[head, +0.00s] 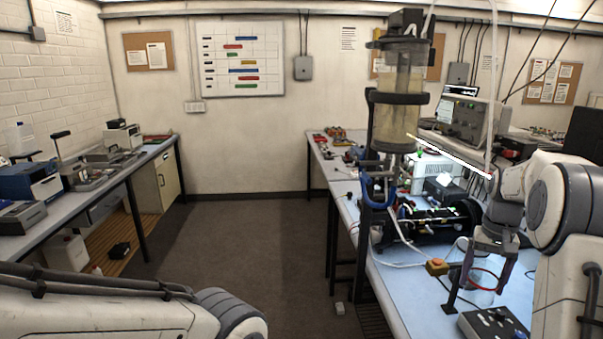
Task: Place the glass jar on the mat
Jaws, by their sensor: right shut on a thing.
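My right gripper (487,279) points down over the right bench and is shut on the glass jar (481,297). The jar is clear and hard to see against the pale bench top; a thin red ring shows between the fingers. I cannot tell whether the jar's base touches the bench. I cannot make out a separate mat. My left arm crosses the bottom left, with its gripper out of view.
A tall clear cylinder (398,115) in a dark frame stands at the bench's left edge. The middle floor (240,250) is clear.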

